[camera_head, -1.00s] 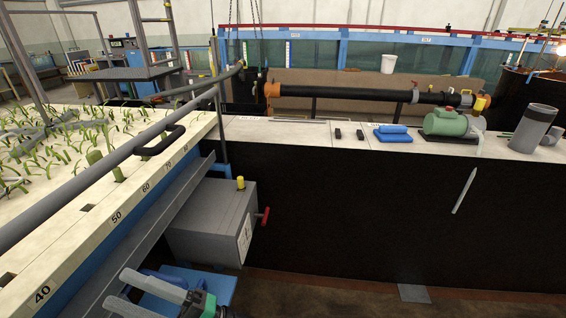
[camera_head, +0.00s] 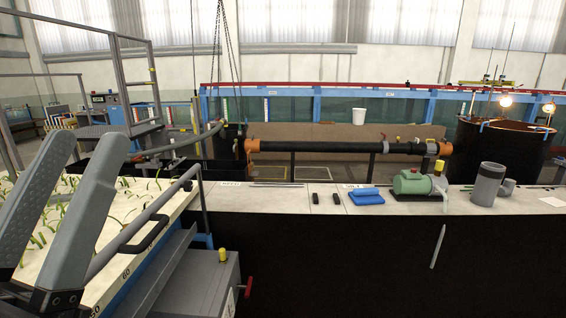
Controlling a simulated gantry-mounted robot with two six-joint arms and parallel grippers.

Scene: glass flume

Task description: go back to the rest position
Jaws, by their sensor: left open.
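My left gripper (camera_head: 87,150) stands large at the left edge of the head view, its two grey ribbed fingers pointing up and apart. It is open, with nothing between the fingers. It shows in front of the planted pale bed (camera_head: 112,222) and hides part of it. My right gripper is not in view.
A grey rail with a black handle (camera_head: 145,232) runs along the bed. A grey box (camera_head: 195,285) with a red lever sits below. The long bench holds a blue item (camera_head: 366,197), a green pump (camera_head: 412,184) and a grey cylinder (camera_head: 488,184). An orange-ended black pipe (camera_head: 340,147) lies behind.

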